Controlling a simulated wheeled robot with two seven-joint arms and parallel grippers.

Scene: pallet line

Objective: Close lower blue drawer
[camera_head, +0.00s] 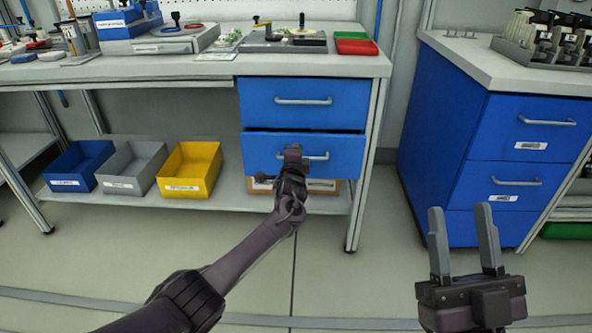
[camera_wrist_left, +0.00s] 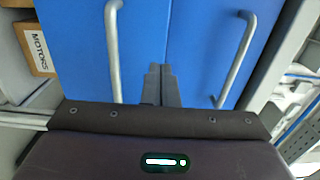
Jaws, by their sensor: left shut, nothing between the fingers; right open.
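The lower blue drawer (camera_head: 345,155) hangs under the workbench, below the upper blue drawer (camera_head: 345,97). It stands out slightly, with a dark gap along its top edge. Its metal handle (camera_head: 318,156) runs across its front. My left gripper (camera_head: 292,152) is shut and empty in front of the lower drawer, beside the handle's left part. In the left wrist view, the picture is turned; the shut fingers (camera_wrist_left: 160,74) point at the drawer fronts between the lower handle (camera_wrist_left: 113,55) and the upper handle (camera_wrist_left: 237,60). Contact cannot be told. My right gripper (camera_head: 462,238) is open and empty over the floor.
A cardboard box (camera_wrist_left: 35,48) labelled MOTORS sits below the lower drawer. Blue (camera_head: 78,166), grey (camera_head: 132,168) and yellow (camera_head: 190,170) bins stand on the lower shelf at left. A blue cabinet (camera_head: 440,150) stands at right. The floor between is clear.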

